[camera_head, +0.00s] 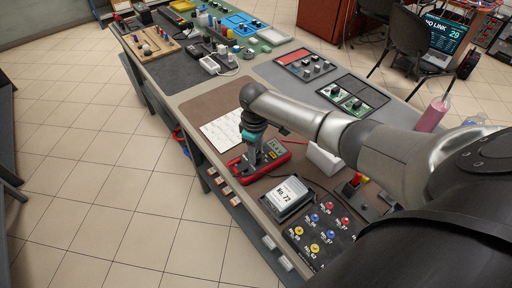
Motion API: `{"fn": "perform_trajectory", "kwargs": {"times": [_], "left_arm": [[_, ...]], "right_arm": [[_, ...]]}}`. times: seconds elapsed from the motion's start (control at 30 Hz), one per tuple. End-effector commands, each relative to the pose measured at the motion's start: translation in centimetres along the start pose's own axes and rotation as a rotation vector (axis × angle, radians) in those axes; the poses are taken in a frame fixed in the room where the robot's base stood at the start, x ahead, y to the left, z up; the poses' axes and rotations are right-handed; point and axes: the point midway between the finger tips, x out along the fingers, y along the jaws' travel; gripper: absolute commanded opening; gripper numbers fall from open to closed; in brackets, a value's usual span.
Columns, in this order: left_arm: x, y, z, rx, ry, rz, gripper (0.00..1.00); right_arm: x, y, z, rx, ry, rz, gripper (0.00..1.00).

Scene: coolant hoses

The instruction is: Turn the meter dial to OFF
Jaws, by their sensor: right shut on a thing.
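A red meter (279,153) lies on a brown mat (215,105) on the bench, at the middle of the head view. My right arm reaches in from the right, and my right gripper (253,160) points down onto the meter's face. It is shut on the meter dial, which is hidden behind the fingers. The dial's setting and the OFF mark cannot be read from here. My left gripper is not in view.
A white sheet (222,131) lies left of the meter. A display box (289,193) and a panel with coloured knobs (322,231) are in front. Panels and trays fill the bench's far end. A laptop (441,42) stands at upper right.

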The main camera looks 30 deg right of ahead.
Motion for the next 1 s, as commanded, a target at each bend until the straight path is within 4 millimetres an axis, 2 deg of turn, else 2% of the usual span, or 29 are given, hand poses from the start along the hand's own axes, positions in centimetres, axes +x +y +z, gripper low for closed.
{"fn": "perform_trajectory", "kwargs": {"times": [0.03, 0.13, 0.5, 1.0], "left_arm": [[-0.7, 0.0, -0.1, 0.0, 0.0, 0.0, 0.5], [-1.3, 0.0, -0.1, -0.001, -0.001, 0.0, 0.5], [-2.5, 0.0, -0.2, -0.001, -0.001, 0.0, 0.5], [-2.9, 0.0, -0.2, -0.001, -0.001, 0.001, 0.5]], "right_arm": [[-0.4, 0.0, 0.0, -0.038, 0.001, 0.0, 0.0], [-0.3, 0.0, 0.0, -0.122, 0.005, 0.0, 0.0], [-0.1, 0.0, 0.0, -0.376, 0.018, 0.001, 0.0], [0.0, 0.0, 0.0, -0.487, 0.022, 0.0, 0.0]]}}
